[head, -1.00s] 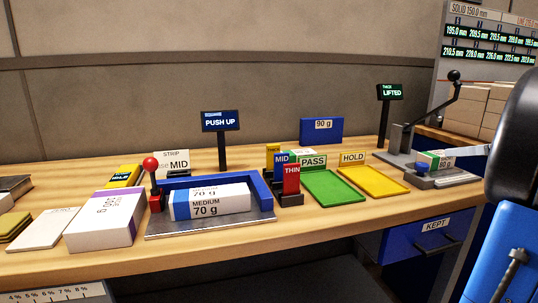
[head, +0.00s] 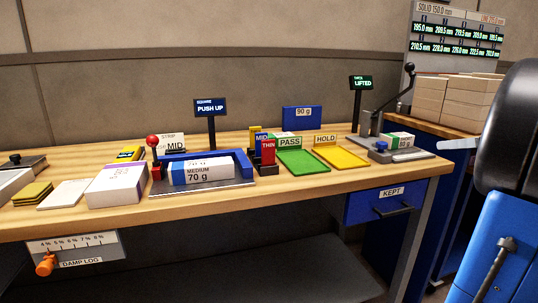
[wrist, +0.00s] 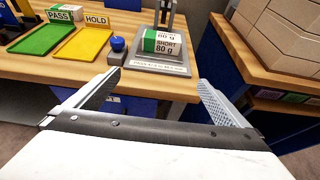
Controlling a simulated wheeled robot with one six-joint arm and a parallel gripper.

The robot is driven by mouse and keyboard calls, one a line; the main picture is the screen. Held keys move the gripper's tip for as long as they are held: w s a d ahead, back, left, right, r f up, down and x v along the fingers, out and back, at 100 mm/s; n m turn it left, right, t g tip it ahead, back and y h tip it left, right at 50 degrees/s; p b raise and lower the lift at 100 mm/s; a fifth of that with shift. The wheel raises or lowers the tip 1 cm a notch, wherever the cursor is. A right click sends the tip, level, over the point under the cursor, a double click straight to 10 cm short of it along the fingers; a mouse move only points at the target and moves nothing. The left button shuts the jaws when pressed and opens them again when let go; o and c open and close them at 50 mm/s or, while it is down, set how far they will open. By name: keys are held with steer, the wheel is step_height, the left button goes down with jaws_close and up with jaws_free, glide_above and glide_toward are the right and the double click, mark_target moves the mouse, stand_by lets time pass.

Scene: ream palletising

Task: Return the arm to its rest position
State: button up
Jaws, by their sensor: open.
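My gripper (wrist: 150,92) is open and empty in the wrist view. Its two fingers are wide apart, in front of the bench's right end, with a green and white 80 g ream (wrist: 165,48) beyond them. In the head view a finger of my gripper (head: 458,143) shows at the right, past the bench's right edge. My dark and blue arm fills the right side of that view. The 80 g ream (head: 400,139) lies on the grey lever device (head: 412,156), under a sign reading LIFTED (head: 362,83).
The wooden bench (head: 330,187) holds a green PASS tray (head: 302,163), a yellow HOLD tray (head: 342,158) and a 70 g ream (head: 203,171) in a blue frame. A blue KEPT drawer (head: 378,206) is below. Stacked reams (head: 455,100) stand at the back right.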

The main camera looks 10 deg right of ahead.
steer(key=s+a+f+n+g+y, duration=0.15)
steer(key=a+f+n, duration=0.3)
steer(key=a, duration=0.55)
steer(key=a+f+n+g, duration=0.35)
steer(key=a+n, duration=0.25)
steer(key=a, duration=0.4)
steer(key=s+a+f+n+g+y, duration=0.1)
steer(key=a+f+n, duration=0.35)
steer(key=a, duration=0.65)
steer(key=s+a+f+n+g+h, duration=0.1)
steer(key=s+a+f+n, duration=0.4)
steer(key=s+n, duration=0.3)
steer(key=s+a+f+n+g+h, duration=0.1)
steer(key=s+a+f+n, duration=0.5)
steer(key=n, duration=0.6)
steer(key=s+f+h, duration=0.1)
steer(key=s+f, duration=0.1)
steer(key=shift+s+g, duration=0.35)
steer(key=shift+g, duration=0.05)
